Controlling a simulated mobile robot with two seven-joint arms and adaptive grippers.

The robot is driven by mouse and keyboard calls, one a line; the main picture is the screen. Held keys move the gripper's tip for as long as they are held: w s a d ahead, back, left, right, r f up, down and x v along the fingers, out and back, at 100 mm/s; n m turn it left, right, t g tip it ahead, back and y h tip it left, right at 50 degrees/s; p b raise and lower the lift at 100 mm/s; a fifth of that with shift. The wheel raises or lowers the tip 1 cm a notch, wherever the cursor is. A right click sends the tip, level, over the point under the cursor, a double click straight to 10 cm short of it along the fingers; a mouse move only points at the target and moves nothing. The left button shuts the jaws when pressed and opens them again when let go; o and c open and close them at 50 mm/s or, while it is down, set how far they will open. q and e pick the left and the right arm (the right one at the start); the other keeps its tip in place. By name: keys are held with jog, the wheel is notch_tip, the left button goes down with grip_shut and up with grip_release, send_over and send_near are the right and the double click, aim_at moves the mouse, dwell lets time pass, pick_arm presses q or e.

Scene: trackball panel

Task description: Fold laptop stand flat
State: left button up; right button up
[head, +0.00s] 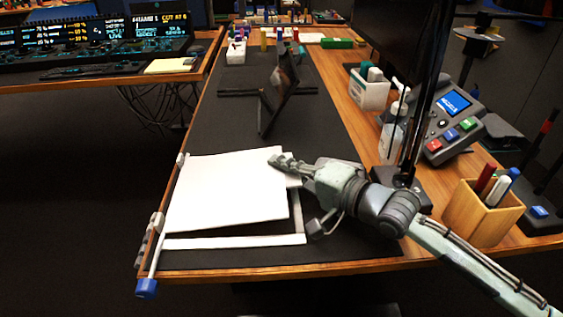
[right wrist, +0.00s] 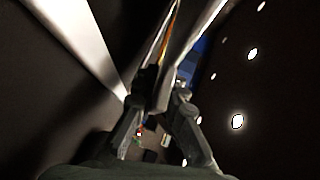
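The laptop stand lies at the near end of the desk. It shows as a white panel (head: 225,195) over a pale flat frame (head: 235,242), whose front and right bars are visible. The panel lies low over the frame; its exact tilt is hard to tell. My right gripper (head: 282,162) is at the panel's far right corner. In the right wrist view the fingers (right wrist: 163,98) close together around a thin pale edge (right wrist: 195,40), which appears to be the panel's. My left gripper is not seen.
A pale rod with a blue end (head: 147,288) runs along the desk's left edge. A dark upright screen (head: 280,92) stands behind on the black mat (head: 215,125). A pen holder (head: 482,212), button console (head: 450,125) and spray bottle (head: 393,130) line the right side.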

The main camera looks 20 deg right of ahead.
jog(key=o, duration=0.3)
jog(key=shift+f, duration=0.4)
jog(key=shift+o, duration=0.2)
jog(key=shift+r, duration=0.15)
jog(key=v, duration=1.1)
jog(key=shift+s+d+r, duration=0.15)
jog(key=shift+s+d, duration=0.1)
jog(key=shift+s, duration=0.2)
jog(key=shift+c, duration=0.5)
